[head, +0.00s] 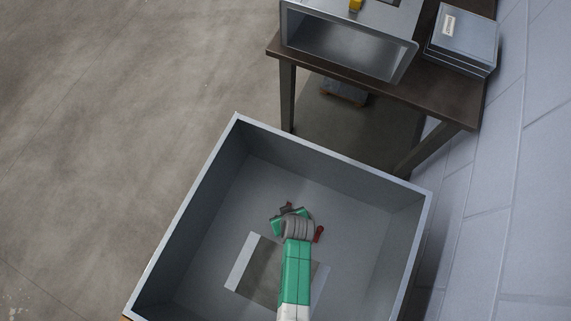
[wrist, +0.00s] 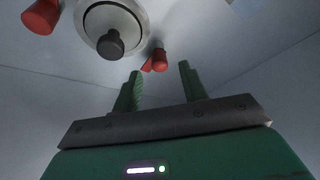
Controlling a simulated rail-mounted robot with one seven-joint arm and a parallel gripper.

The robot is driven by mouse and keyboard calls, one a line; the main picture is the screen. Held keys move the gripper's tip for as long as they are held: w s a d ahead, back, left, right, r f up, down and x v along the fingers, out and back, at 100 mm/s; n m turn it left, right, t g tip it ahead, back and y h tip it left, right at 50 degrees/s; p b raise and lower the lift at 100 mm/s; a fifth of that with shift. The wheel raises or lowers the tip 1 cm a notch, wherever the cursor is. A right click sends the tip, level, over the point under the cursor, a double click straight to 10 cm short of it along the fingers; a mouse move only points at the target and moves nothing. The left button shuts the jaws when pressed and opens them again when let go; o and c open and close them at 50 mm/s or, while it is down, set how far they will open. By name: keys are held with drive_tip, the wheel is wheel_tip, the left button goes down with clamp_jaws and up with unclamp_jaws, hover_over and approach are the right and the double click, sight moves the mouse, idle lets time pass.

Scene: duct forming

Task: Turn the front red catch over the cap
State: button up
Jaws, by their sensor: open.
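In the wrist view a round pale cap (wrist: 112,22) with a dark knob (wrist: 110,44) sits on a light metal face. One red catch (wrist: 157,58) is beside the cap's lower right edge. Another red catch (wrist: 42,15) is at the upper left, apart from the cap. I cannot tell which one is the front catch. My gripper (wrist: 160,85) is open, its two green fingers pointing toward the lower right catch, which shows between them. Contact cannot be told. In the head view my gripper (head: 284,212) is inside the duct box, and a red catch (head: 319,233) shows beside my wrist.
The grey open-topped duct box (head: 330,152) has tall walls around my arm. A rectangular opening (head: 258,268) is in its floor. Behind it a dark table (head: 440,103) holds a metal duct piece (head: 400,62) and a stacked grey box (head: 465,40). A wall stands at right.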

drive_tip(key=shift+b+x, duration=0.45)
drive_tip(key=shift+x, duration=1.15)
clamp_jaws()
drive_tip(key=shift+r, duration=0.1)
